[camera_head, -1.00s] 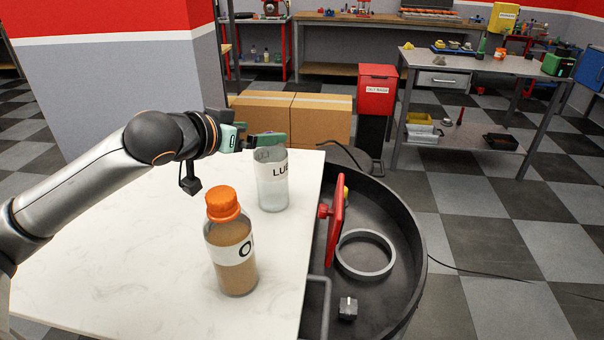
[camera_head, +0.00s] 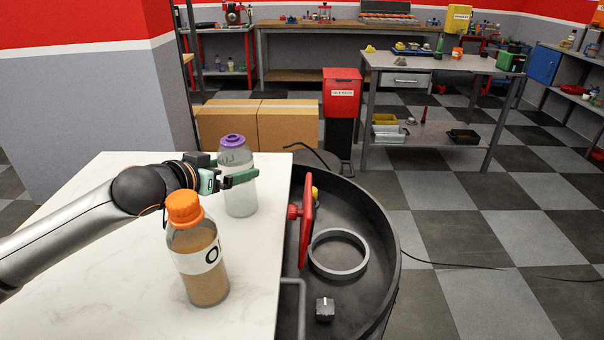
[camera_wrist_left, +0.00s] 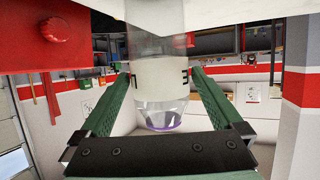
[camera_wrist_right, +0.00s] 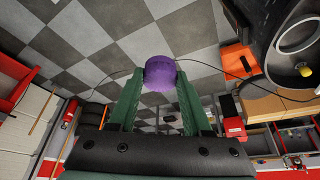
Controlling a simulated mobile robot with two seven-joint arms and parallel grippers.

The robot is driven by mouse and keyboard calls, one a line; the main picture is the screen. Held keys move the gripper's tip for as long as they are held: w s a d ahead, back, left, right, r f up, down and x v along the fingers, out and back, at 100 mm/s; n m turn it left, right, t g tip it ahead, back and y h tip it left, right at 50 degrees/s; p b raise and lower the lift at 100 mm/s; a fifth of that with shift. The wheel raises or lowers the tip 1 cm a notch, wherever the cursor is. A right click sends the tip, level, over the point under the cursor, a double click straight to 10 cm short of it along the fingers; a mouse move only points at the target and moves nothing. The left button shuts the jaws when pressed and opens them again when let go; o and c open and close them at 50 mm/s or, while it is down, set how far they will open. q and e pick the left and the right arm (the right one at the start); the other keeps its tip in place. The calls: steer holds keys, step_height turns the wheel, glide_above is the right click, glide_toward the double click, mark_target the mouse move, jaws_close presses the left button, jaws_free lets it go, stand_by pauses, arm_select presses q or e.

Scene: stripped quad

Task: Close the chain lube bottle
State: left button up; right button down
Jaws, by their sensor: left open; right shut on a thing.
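The clear chain lube bottle (camera_head: 240,199) stands upright on the white table. Purple shows at its top (camera_head: 231,140); I cannot tell whether this is a rim or a cap. My left gripper (camera_head: 238,172) is open, with its green fingers on either side of the bottle's upper part. In the left wrist view the bottle (camera_wrist_left: 160,80) shows between the fingers, its purple top low in the picture. In the right wrist view my right gripper (camera_wrist_right: 159,80) is shut on a purple cap (camera_wrist_right: 160,72), held above the floor. The right arm is out of the head view.
A brown bottle with an orange cap (camera_head: 203,262) stands nearer, close to my left arm. A round black tray (camera_head: 375,285) beside the white table (camera_head: 110,270) holds a grey ring (camera_head: 338,272), a red part (camera_head: 307,225) and a small dark block (camera_head: 325,309).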

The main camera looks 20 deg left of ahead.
arm_select(q)
steer(key=x, duration=0.5)
steer(key=shift+w+d, duration=0.1)
steer(key=shift+w, duration=0.15)
steer(key=c, duration=1.3)
